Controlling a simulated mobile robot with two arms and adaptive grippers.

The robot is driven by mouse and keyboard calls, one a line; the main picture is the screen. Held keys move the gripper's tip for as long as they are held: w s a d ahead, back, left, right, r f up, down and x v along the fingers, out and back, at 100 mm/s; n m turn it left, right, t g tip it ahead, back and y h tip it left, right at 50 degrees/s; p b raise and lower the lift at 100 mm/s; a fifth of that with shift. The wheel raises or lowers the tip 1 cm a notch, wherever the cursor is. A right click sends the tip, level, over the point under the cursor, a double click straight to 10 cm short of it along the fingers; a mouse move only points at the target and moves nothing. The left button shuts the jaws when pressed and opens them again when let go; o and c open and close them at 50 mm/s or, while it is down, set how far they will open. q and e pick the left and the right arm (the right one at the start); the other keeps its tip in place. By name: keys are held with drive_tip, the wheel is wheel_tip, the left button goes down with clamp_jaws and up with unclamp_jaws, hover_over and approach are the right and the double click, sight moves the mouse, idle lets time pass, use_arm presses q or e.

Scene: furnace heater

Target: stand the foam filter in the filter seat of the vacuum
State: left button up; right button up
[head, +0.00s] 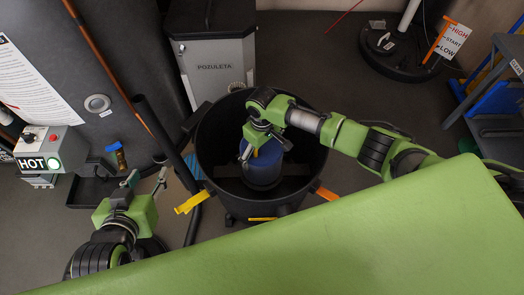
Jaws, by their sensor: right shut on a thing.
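The vacuum (205,135) is a wide black open drum in the middle of the head view. A blue cylinder, which looks like the foam filter (263,173), is upright inside the drum. My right gripper (258,150) reaches down into the drum from the right and is shut on the filter's upper rim. The filter seat is hidden beneath the filter, and I cannot tell whether the filter's bottom touches it. My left gripper (147,179) is open and empty, left of the drum and apart from it.
Yellow and orange latches (190,203) stick out from the drum's side. A black hose (160,130) runs along its left. A grey POZULETA unit (215,68) stands behind. A HOT control box (48,147) is at left, a blue-handled valve (117,152) nearby. Floor at right is partly clear.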

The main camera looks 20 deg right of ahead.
use_arm(q)
drive_tip(key=shift+s+a+f+g+y+p, duration=0.15)
drive_tip(key=shift+s+a+f+g+p, duration=0.1)
drive_tip(key=shift+s+f+g, duration=0.4)
drive_tip(key=shift+s+a+f+g+y+p, duration=0.15)
drive_tip(key=shift+s+a+f+g, duration=0.15)
drive_tip(key=shift+s+f, duration=0.5)
drive_tip(key=shift+s, duration=0.15)
drive_tip(key=shift+s+f+g, duration=0.1)
drive_tip(key=shift+s+g, duration=0.05)
drive_tip(key=shift+g, duration=0.1)
drive_tip(key=shift+a, duration=0.1)
idle(0.5)
drive_tip(key=shift+s+a+f+g+y+p, duration=0.1)
drive_tip(key=shift+s+a+f+g+p, duration=0.2)
drive_tip(key=shift+s, duration=0.35)
drive_tip(key=shift+s+a+f+g+y, duration=0.15)
drive_tip(key=shift+s+f+g, duration=0.25)
drive_tip(key=shift+s, duration=0.25)
drive_tip(key=shift+s+a+f+g+y+p, duration=0.1)
drive_tip(key=shift+s+a+f+g+p, duration=0.2)
drive_tip(key=shift+s, duration=0.35)
drive_tip(key=shift+w+d, duration=0.15)
drive_tip(key=shift+w+d+r+t+b, duration=0.2)
drive_tip(key=shift+w+d+t+b, duration=0.15)
drive_tip(key=shift+w, duration=0.2)
use_arm(e)
drive_tip(key=shift+f, duration=0.25)
